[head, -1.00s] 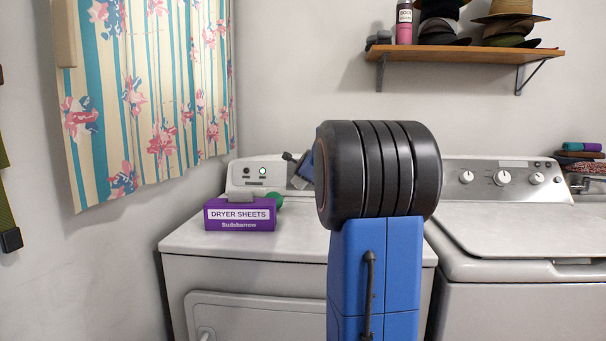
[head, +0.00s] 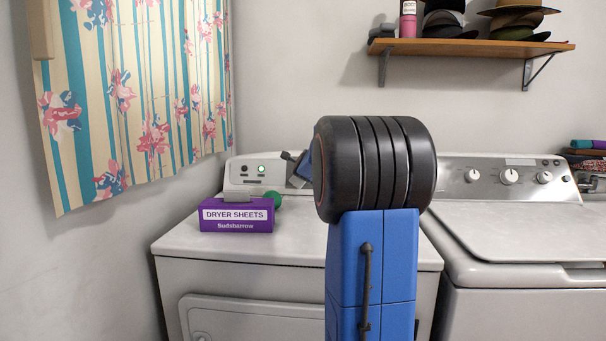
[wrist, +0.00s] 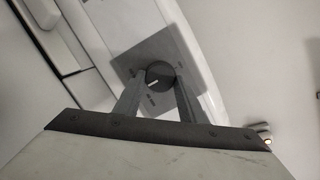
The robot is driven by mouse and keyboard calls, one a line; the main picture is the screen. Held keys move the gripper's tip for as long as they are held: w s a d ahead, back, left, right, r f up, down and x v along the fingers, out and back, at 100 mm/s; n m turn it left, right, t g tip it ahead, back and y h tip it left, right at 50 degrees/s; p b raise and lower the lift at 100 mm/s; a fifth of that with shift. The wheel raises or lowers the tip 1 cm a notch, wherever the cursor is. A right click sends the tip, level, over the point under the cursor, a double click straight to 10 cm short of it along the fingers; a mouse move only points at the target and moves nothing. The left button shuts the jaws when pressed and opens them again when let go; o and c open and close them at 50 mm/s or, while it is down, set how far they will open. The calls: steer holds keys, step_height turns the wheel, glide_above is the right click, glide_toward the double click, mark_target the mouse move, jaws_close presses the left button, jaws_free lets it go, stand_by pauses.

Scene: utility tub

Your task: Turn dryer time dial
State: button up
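The dark round time dial (wrist: 160,75), with a short white pointer mark, sits on a grey plate on the dryer's white control panel in the wrist view. My gripper (wrist: 161,82) has one finger on each side of the dial, with the tips at its edges. I cannot tell whether the fingers press on it. In the head view my gripper (head: 298,165) shows only partly, close to the dryer panel (head: 243,172); my arm hides the dial and the rest of the panel.
A purple dryer sheets box (head: 237,214) and a green round thing (head: 275,200) stand on the dryer top (head: 190,242), left of my arm. The washer (head: 500,230) is on the right. A shelf (head: 470,47) with hats is above. A flowered curtain (head: 130,95) hangs left.

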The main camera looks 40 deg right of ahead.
steer(key=shift+n, duration=0.9)
steer(key=shift+n+g+y, duration=0.3)
steer(key=shift+n+y, duration=0.1)
steer(key=shift+n, duration=0.9)
steer(key=n+g+h, duration=0.1)
steer(key=n, duration=0.9)
steer(key=n+g+h, duration=0.1)
steer(key=n+g, duration=0.1)
steer(key=n, duration=0.8)
steer(key=w+a+n+g+h, duration=0.1)
steer(key=n, duration=0.9)
steer(key=shift+w+r+n+g+h, duration=0.1)
steer(key=shift+r+n+g+h, duration=0.05)
steer(key=shift+n+g+h, duration=0.2)
